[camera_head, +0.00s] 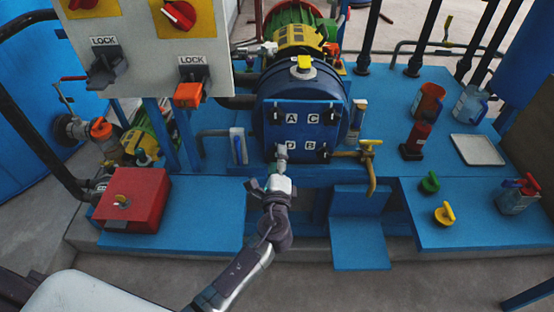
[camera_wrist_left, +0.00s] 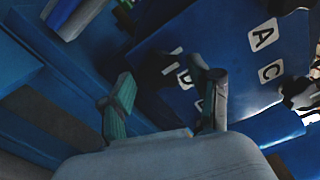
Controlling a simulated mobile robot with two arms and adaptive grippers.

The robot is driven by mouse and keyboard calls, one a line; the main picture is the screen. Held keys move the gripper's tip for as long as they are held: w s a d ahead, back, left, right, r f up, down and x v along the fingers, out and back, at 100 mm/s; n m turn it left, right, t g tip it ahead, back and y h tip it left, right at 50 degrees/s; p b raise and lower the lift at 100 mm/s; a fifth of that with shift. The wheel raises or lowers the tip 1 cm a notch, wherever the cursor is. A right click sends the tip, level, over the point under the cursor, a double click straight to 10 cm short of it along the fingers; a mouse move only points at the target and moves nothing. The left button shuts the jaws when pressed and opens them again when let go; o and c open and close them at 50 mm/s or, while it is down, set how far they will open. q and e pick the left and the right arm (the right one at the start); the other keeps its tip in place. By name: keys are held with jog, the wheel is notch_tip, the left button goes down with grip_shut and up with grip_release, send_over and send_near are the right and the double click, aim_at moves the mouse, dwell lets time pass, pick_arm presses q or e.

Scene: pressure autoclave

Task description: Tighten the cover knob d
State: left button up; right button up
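The blue cover plate (camera_head: 302,133) faces me in the head view, with letters A and C above D and B. Knob D sits at its lower left, mostly hidden there by my left gripper (camera_head: 281,160). In the left wrist view, knob D (camera_wrist_left: 154,68) is a dark shape by the letter D on the cover plate (camera_wrist_left: 225,55). My left gripper (camera_wrist_left: 165,88) has its two fingers spread, with the knob seen between and beyond them. I cannot tell whether a finger touches the knob. My right gripper is not in view.
A brass valve pipe (camera_head: 370,170) stands right of the cover. A red box (camera_head: 133,200) sits on the left platform, below a lock panel (camera_head: 150,35). Cups, a tray (camera_head: 477,150) and green and yellow knobs (camera_head: 444,214) stand on the right platform.

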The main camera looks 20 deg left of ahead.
pick_arm(q)
jog(key=shift+s, duration=0.1)
jog(key=v, duration=1.2)
dwell(0.4)
jog(key=s+a+f+n+g+h, duration=0.1)
jog(key=s+a+f+n+g, duration=0.2)
jog(key=f, duration=0.7)
jog(key=s+a+f+n+g+h, duration=0.15)
jog(key=s+f+g, duration=0.3)
jog(key=f, duration=0.65)
jog(key=s+a+f+n+g, duration=0.1)
jog(key=s+f+n+g, duration=0.25)
jog(key=f, duration=0.65)
jog(key=s+a+f+n+g+h, duration=0.3)
jog(key=s+f+n, duration=0.5)
jog(key=s+f, duration=0.6)
jog(key=s+a+r+g+p, duration=0.2)
jog(key=s+r+p, duration=0.6)
jog(key=s+p, duration=0.5)
jog(key=shift+s+r+p, duration=0.15)
jog(key=shift+s+p, duration=0.15)
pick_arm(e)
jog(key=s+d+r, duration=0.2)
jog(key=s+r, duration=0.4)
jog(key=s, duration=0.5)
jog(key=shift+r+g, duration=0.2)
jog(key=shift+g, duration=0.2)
